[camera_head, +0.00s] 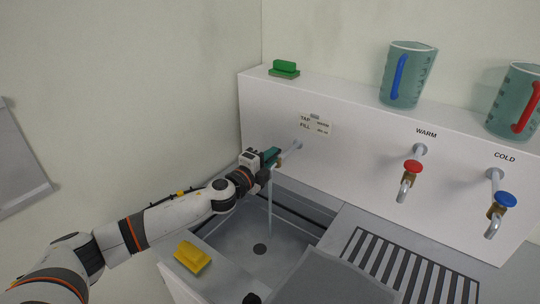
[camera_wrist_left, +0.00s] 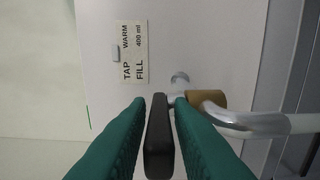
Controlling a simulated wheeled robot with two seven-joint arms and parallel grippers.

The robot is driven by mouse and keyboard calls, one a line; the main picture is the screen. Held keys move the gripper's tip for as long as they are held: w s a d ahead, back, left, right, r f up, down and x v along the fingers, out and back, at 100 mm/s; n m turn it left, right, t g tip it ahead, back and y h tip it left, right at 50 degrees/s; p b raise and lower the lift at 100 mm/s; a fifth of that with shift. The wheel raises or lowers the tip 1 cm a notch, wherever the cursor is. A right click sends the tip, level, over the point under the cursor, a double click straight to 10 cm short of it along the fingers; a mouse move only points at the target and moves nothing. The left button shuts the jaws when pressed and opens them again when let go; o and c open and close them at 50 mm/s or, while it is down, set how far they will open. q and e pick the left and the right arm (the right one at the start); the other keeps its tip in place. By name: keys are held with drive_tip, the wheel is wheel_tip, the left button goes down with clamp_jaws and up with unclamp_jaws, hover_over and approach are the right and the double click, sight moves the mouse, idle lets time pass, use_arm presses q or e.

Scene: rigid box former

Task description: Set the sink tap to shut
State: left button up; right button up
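The sink tap (camera_head: 280,161) sticks out of the white back panel over the sink at the left. In the left wrist view its metal spout (camera_wrist_left: 255,123) and brass-coloured collar (camera_wrist_left: 208,99) show, with a black lever handle (camera_wrist_left: 159,140) beside them. A thin pale blue stream (camera_head: 270,210) runs from the tap to the sink. My left gripper (camera_head: 270,158) is at the tap. Its teal fingers (camera_wrist_left: 160,112) lie along both sides of the black handle and appear closed on it. The exact contact is hard to see. My right gripper is not in view.
The sink (camera_head: 227,240) has a dark drain. A yellow sponge (camera_head: 192,256) lies on its near rim, a green one (camera_head: 285,69) on the ledge. Two jugs (camera_head: 407,75) (camera_head: 515,100) stand there. Red warm tap (camera_head: 413,167) and blue cold tap (camera_head: 505,200) project at right above a slatted grate (camera_head: 405,268).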

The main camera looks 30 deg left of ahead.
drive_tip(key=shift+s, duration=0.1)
use_arm(q)
clamp_jaws()
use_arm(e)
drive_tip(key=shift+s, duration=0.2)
